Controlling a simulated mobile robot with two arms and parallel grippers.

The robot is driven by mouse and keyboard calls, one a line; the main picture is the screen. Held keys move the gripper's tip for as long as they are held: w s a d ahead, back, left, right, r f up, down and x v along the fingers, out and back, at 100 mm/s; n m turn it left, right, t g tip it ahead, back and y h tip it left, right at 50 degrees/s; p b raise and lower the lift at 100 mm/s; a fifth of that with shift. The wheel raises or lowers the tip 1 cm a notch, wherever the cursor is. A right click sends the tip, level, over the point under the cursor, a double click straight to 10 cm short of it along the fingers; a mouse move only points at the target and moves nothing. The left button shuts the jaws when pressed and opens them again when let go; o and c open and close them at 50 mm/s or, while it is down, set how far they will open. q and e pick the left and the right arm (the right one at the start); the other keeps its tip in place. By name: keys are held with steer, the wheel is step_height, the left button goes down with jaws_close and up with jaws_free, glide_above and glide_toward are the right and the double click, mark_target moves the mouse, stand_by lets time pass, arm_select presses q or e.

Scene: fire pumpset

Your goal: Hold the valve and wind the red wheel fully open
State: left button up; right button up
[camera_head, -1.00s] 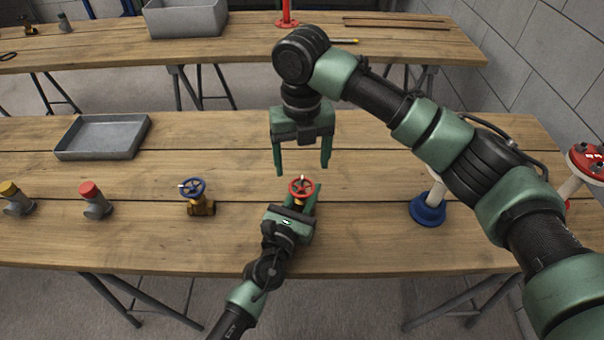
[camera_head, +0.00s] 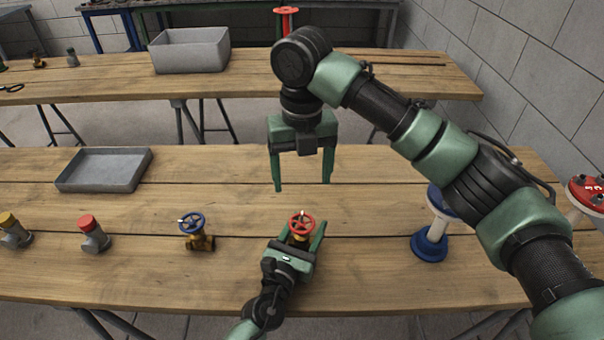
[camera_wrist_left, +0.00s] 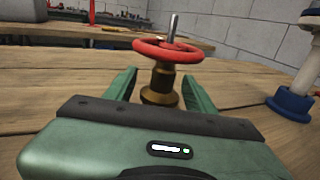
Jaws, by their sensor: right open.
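The valve (camera_head: 300,239) has a brass body and a red wheel (camera_head: 302,222) on top, and stands upright on the near bench. My left gripper (camera_head: 303,237) has one finger on each side of the valve body, below the wheel. In the left wrist view, the red wheel (camera_wrist_left: 168,50) is above the fingers with a metal stem through it, and the brass body (camera_wrist_left: 160,92) is between them. My right gripper (camera_head: 304,187) is open and empty, pointing down above the bench, behind the valve.
A blue-wheeled valve (camera_head: 194,232) stands left of the red-wheeled one. Fittings with red (camera_head: 92,235) and yellow (camera_head: 14,231) caps are farther left. A grey tray (camera_head: 104,187) lies behind them. A blue-and-white flanged part (camera_head: 430,243) stands to the right.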

arm_select(q)
steer(key=v, duration=1.2)
steer(key=shift+s, duration=0.1)
